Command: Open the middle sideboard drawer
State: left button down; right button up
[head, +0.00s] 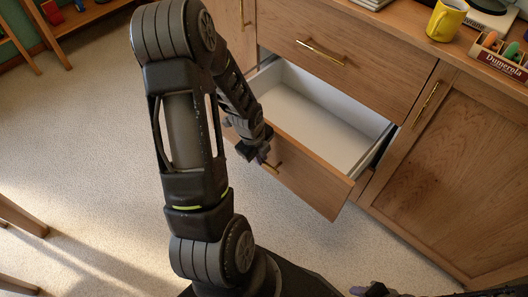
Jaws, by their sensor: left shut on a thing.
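The middle drawer (300,185) of the wooden sideboard is pulled well out, and its white inside (325,118) is empty where I can see it. Its brass bar handle (272,168) is partly covered by my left gripper (263,158), which is shut on it at the drawer front. My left arm hides the left end of the drawer front. Part of my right gripper (372,289) shows at the bottom edge, away from the sideboard; I cannot tell whether it is open.
The drawer above (345,52) and the right cupboard door (460,165) are closed. A yellow mug (445,20) and a box labelled Dumerola (503,63) stand on top. Wooden furniture legs (20,215) stand at the left. Pale carpet (90,130) lies clear between.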

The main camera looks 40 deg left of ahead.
pick_arm(q)
jog(key=c, duration=1.5)
grip_release()
jog(key=r+p, duration=0.1)
jog(key=r, duration=0.1)
jog(key=s+r, duration=0.1)
jog(key=r, duration=0.2)
jog(key=r+p, duration=0.1)
jog(key=r, duration=0.1)
jog(key=shift+s+r+p, duration=0.25)
jog(key=shift+r+p, duration=0.05)
